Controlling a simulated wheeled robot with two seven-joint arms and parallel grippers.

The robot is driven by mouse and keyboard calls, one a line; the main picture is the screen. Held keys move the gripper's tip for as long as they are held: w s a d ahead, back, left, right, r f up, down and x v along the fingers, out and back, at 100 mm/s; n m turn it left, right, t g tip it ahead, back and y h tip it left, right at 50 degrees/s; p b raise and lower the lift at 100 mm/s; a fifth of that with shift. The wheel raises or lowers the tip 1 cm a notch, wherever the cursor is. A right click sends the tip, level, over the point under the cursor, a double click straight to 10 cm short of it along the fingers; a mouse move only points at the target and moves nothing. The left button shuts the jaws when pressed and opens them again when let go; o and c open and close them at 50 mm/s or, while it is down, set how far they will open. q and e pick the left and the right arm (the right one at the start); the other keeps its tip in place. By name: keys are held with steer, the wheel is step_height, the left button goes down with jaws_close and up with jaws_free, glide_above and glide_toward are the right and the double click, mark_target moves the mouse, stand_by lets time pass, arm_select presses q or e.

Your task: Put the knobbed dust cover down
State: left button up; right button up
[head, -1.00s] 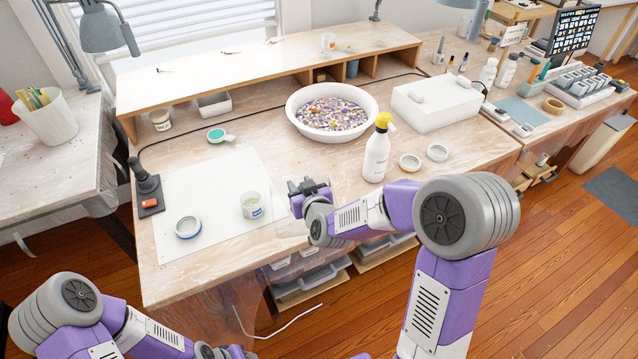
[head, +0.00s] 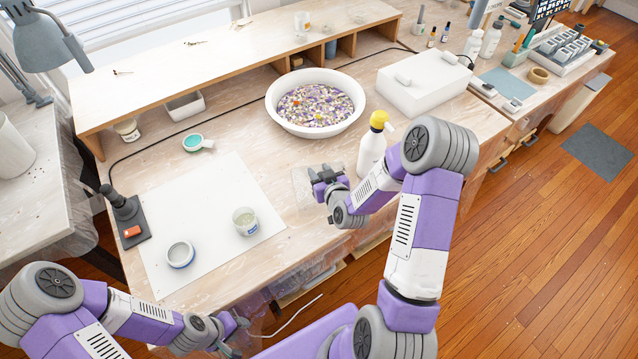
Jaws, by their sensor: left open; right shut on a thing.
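The knobbed dust cover (head: 302,190) is clear and faint, just left of my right gripper (head: 322,178). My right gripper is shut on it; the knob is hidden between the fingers. The cover is over the workbench, right of the white sheet and in front of the white bowl. I cannot tell whether its lower edge touches the bench. My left gripper (head: 236,326) is open and empty, low in front of the bench's front edge.
A spray bottle (head: 371,145) stands close right of my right gripper. The wide bowl (head: 316,128) is behind it. On the white sheet (head: 215,195) stand a cup (head: 245,221) and a round tin (head: 180,254). A white box (head: 425,85) stands at the back right.

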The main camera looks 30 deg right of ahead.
steer(key=shift+w+f+b, duration=0.1)
steer(key=shift+f+b, duration=0.35)
steer(key=shift+f, duration=1.65)
steer(key=shift+f, duration=0.15)
steer(key=o, duration=1.1)
